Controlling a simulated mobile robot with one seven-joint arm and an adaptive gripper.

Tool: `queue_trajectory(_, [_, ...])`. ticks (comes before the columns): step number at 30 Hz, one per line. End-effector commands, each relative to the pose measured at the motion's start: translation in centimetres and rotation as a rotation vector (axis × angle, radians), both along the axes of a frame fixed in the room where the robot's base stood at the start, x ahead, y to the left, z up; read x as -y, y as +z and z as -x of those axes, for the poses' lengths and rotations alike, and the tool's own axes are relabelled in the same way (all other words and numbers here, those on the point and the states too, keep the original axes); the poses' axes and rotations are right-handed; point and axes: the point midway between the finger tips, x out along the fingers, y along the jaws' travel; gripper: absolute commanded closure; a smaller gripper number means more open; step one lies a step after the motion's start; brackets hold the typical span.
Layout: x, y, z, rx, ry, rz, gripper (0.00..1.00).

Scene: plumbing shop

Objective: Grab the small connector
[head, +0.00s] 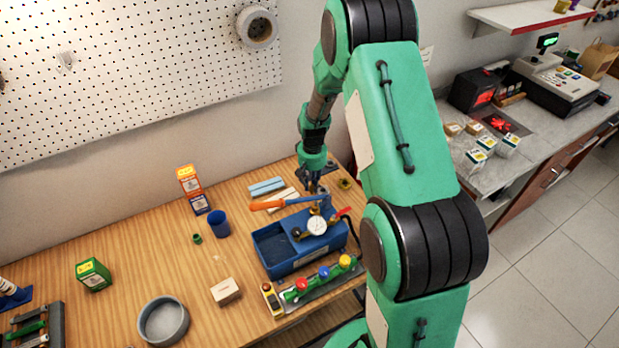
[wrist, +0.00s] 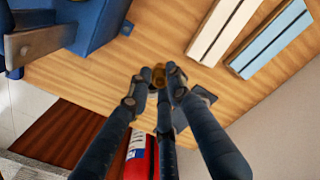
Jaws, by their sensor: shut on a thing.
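The small connector (wrist: 159,75) is a brass-coloured piece at the fingertips of my gripper (wrist: 158,80) in the wrist view. My gripper is shut on it, and the dark fingers hide part of it. Wooden tabletop shows behind it; I cannot tell whether it touches the table. In the head view my gripper (head: 316,185) is low over the right part of the workbench, behind the blue bin. The held piece cannot be made out there.
Pale and blue bars (head: 266,187) lie to the left of my gripper. Another brass piece (head: 345,183) sits near the table's right edge. A red cylinder (wrist: 140,160) shows in the wrist view.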

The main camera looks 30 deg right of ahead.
Motion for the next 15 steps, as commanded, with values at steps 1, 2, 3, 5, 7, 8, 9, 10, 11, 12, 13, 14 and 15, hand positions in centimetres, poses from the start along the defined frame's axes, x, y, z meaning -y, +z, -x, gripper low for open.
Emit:
queue_trajectory(1, [-0.1,0.1,0.5,0.001,0.000,0.000,1.00])
queue_trajectory(2, [-0.2,0.1,0.7,0.000,0.000,0.000,1.00])
queue_trajectory(3, [-0.3,0.1,1.1,0.000,0.000,0.000,1.00])
queue_trajectory(5, [-0.4,0.2,1.4,0.000,0.000,0.000,1.00])
queue_trajectory(7, [-0.4,0.2,1.7,0.000,0.000,0.000,1.00])
queue_trajectory(8, [-0.5,0.3,1.7,0.001,0.000,0.000,1.00])
queue_trajectory(9, [-0.5,0.3,1.8,0.001,0.000,0.000,1.00])
queue_trajectory(10, [-0.5,0.3,1.9,0.001,0.000,0.000,1.00])
queue_trajectory(11, [-0.5,0.3,1.9,0.001,0.000,0.000,1.00])
queue_trajectory(12, [-0.5,0.3,1.9,0.001,0.000,0.000,1.00])
queue_trajectory(13, [-0.5,0.3,2.0,0.001,0.000,0.000,1.00])
queue_trajectory(14, [-0.5,0.3,2.0,0.001,0.000,0.000,1.00])
queue_trajectory(15, [-0.5,0.2,2.0,0.001,0.000,0.000,1.00])
